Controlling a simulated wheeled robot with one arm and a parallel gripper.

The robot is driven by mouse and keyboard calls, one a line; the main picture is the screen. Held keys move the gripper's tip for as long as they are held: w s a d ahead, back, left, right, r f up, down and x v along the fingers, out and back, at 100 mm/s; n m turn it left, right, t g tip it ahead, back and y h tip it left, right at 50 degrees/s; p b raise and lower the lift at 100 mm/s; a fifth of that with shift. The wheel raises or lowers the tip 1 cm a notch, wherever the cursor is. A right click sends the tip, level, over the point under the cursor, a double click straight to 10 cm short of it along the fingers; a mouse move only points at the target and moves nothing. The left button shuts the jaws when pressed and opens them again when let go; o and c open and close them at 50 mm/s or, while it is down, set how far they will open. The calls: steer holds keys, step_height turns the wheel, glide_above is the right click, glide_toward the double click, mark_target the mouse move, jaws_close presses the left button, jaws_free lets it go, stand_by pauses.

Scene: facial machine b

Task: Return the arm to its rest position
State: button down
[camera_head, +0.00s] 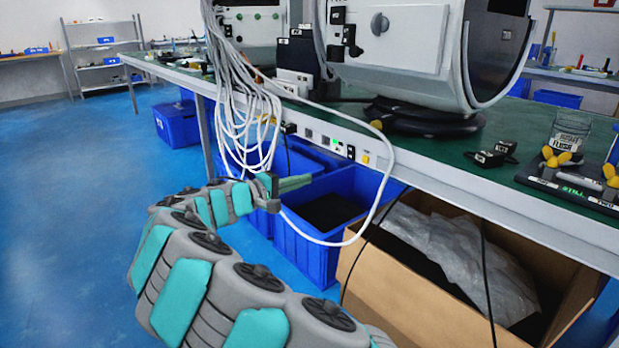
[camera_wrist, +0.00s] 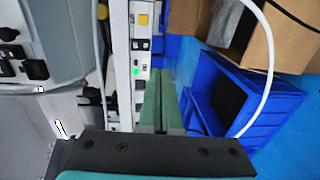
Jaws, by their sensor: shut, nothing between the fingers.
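My gripper (camera_head: 294,184) is at the end of my grey and teal arm, in front of the workbench edge and near the hanging white cables (camera_head: 240,100). In the wrist view my gripper's two green fingers (camera_wrist: 161,105) lie side by side, shut with nothing between them. The fingers point along the bench's front strip of sockets and switches (camera_wrist: 141,60), which has a lit green light. A blue bin (camera_head: 310,250) is below the gripper in the head view. A loop of white cable passes close to the gripper; whether it touches cannot be told.
A large white machine (camera_head: 395,50) stands on the green bench top (camera_head: 475,140). An open cardboard box (camera_head: 400,295) with clear plastic is under the bench at the right. Black cables hang in front of it. The blue floor (camera_head: 60,200) at the left is clear.

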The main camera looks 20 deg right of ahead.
stand_by(0.4)
steer(key=s+d+r+m+g+y+b, duration=0.1)
steer(key=s+d+m+g, duration=0.2)
steer(key=s+d, duration=0.35)
steer(key=s+d+m+g+y, duration=0.1)
steer(key=s+d+m+g, duration=0.2)
steer(key=s, duration=0.6)
steer(key=s+d+f+m+g+y+b, duration=0.15)
steer(key=s+f+y, duration=0.3)
steer(key=s, duration=0.95)
steer(key=s+a+f+g+y, duration=0.1)
steer(key=s+a+f+y, duration=0.1)
steer(key=s+a+f, duration=0.4)
steer(key=s+a+f+y, duration=0.2)
steer(key=s+f+y, duration=0.15)
steer(key=s, duration=0.45)
steer(key=s+a+r+n+y+p, duration=0.1)
steer(key=s+a+y+p, duration=0.1)
steer(key=a, duration=0.3)
steer(key=s+a+r+n+y+p, duration=0.2)
steer(key=a+p, duration=0.1)
steer(key=a, duration=0.3)
steer(key=shift+t+p, duration=0.3)
steer(key=shift+t, duration=0.15)
steer(key=shift+a+n, duration=0.1)
steer(key=shift+n, duration=0.15)
